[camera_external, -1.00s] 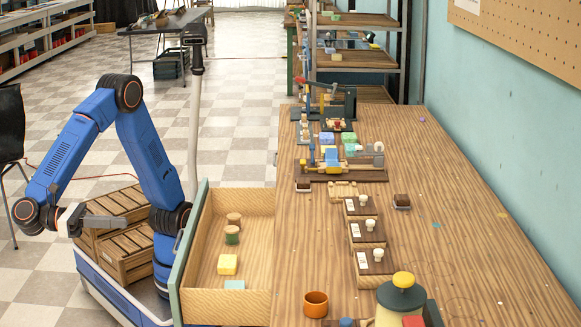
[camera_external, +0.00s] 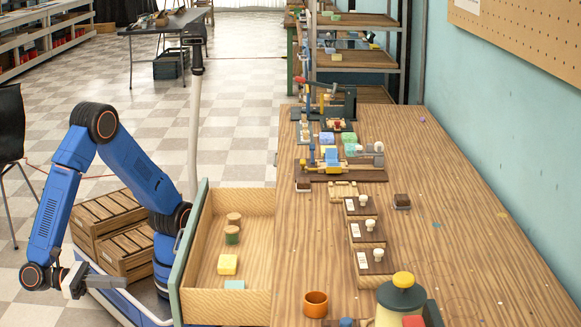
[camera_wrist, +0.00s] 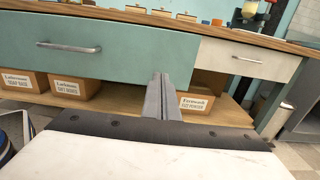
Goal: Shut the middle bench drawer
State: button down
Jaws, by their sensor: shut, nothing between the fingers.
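The open drawer (camera_external: 226,301) sticks out to the left from the bench in the external view. It has a green front and a wooden inside holding two round brown and green pieces, a yellow block and a pale blue-green block. In the wrist view a green drawer front (camera_wrist: 120,50) with a metal bar handle (camera_wrist: 68,47) fills the upper left. My gripper (camera_wrist: 161,80) is shut and empty, its fingers overlapping the lower right part of that front. In the external view my gripper (camera_external: 112,282) is low, left of the drawer front and apart from it.
A cream drawer (camera_wrist: 245,60) with its own handle is right of the green one. Labelled boxes (camera_wrist: 75,84) stand on a shelf below. Wooden crates (camera_external: 105,222) sit behind my arm. The bench top (camera_external: 460,240) holds several stamps, tools and an orange cup (camera_external: 315,304).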

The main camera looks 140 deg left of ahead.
jog(key=x, duration=1.4)
jog(key=x, duration=2.7)
jog(key=shift+w+a+f, duration=0.1)
jog(key=shift+a+f, duration=0.1)
jog(key=shift+w+a, duration=0.35)
jog(key=shift+w, duration=0.15)
jog(key=shift+w+a+r, duration=0.15)
jog(key=shift+r, duration=0.05)
jog(key=v, duration=1.4)
jog(key=shift+s+f, duration=0.1)
jog(key=shift+s, duration=0.2)
jog(key=shift+d, duration=0.25)
